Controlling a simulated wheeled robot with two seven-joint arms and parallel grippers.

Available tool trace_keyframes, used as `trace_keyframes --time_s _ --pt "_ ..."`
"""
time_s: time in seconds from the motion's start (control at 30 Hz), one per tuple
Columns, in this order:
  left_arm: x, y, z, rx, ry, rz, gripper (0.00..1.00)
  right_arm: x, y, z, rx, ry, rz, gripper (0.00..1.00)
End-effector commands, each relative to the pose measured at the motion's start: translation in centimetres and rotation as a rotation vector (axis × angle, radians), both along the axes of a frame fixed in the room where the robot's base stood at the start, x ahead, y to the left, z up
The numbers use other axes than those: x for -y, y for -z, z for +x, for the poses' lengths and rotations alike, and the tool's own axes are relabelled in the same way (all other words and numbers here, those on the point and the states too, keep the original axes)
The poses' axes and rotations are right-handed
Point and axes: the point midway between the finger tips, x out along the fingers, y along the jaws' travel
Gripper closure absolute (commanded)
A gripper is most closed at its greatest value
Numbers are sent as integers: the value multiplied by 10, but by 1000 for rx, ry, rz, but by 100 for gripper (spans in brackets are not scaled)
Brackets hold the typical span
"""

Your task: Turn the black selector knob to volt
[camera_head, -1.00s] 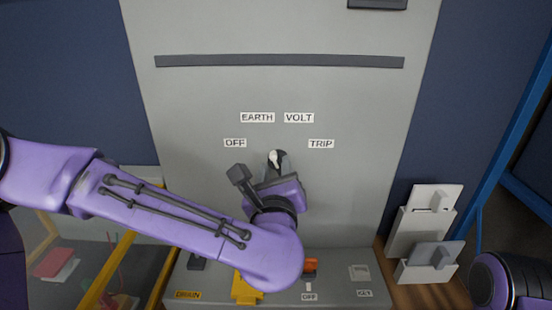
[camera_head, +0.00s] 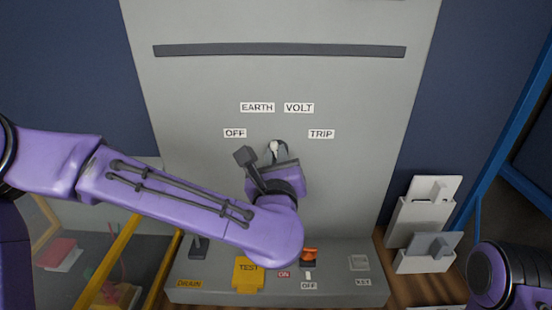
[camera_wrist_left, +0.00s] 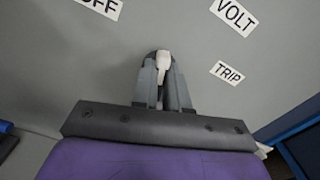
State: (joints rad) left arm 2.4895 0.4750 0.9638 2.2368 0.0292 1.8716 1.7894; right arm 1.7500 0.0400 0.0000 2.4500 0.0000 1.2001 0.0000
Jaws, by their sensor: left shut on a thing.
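The black selector knob (camera_head: 282,151) is on the grey upright panel, mostly hidden by my left gripper (camera_head: 279,155). Its white pointer (camera_head: 274,146) shows above the gripper and points roughly upward, between the EARTH label (camera_head: 257,107) and the VOLT label (camera_head: 299,107); its exact setting is hard to tell. In the left wrist view, the gripper fingers (camera_wrist_left: 163,88) are shut on the knob from both sides, with the white pointer (camera_wrist_left: 163,65) between them. The OFF label (camera_head: 235,133) is at left and the TRIP label (camera_head: 321,133) at right. My right gripper is out of view.
A console below the panel carries a yellow TEST part (camera_head: 248,274), an orange-topped switch (camera_head: 309,256) and a dark lever (camera_head: 199,248). White and grey holders (camera_head: 409,223) stand at right. A yellow frame (camera_head: 110,270) is at lower left.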

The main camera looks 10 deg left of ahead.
Motion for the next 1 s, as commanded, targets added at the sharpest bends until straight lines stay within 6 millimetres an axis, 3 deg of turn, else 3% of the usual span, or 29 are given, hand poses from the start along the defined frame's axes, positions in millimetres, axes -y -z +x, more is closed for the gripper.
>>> trace_keyframes --time_s 0.6,1.0 --pt "3 1 1 -95 0 473 100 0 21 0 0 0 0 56" --pt "4 0 1 -134 0 666 100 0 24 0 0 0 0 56"
